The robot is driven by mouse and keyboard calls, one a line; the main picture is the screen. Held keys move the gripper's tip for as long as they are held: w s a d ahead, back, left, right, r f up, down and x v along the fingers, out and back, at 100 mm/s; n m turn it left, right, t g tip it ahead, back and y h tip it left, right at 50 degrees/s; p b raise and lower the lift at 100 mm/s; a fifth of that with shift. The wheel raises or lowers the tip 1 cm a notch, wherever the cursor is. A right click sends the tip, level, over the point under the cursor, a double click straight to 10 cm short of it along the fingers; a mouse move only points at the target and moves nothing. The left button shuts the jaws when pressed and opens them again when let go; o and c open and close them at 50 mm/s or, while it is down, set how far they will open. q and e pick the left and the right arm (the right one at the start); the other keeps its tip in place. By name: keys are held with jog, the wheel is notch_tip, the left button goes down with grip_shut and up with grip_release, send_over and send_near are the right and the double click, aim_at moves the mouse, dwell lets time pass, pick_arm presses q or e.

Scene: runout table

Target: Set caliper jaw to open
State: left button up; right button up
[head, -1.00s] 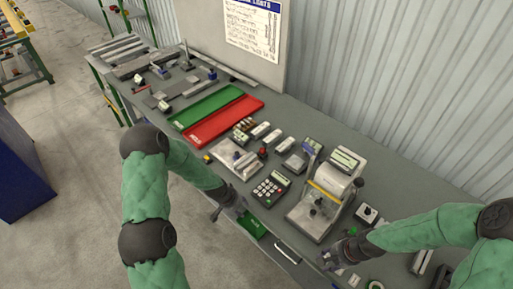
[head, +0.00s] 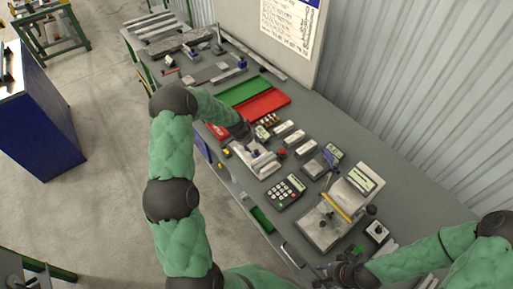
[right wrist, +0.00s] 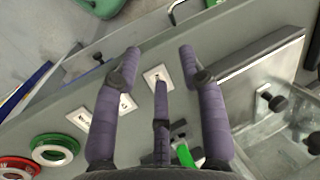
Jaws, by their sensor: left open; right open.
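I cannot pick out the caliper with certainty in these views. My left gripper (head: 250,146) is in the head view, at a light grey plate-like fixture (head: 266,168) in the middle of the bench. It partly hides the fixture, and I cannot tell whether they touch. My right gripper (head: 340,274) is over the front edge of the bench, near the grey weighing-type device (head: 322,222). In the right wrist view my right gripper (right wrist: 160,68) has its purple fingers spread, with nothing between them.
Red (head: 265,104) and green (head: 243,90) trays lie behind the left gripper. A calculator (head: 285,192) and several small blocks stand on the bench (head: 400,190). Green and red rings (right wrist: 55,150) show in the right wrist view. A wall board (head: 290,22) stands at the back.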

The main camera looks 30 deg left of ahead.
aim_at(256, 150)
pick_arm(q)
jog(key=p+x, duration=0.1)
jog(key=x, duration=0.8)
jog(key=shift+c, duration=0.2)
grip_shut()
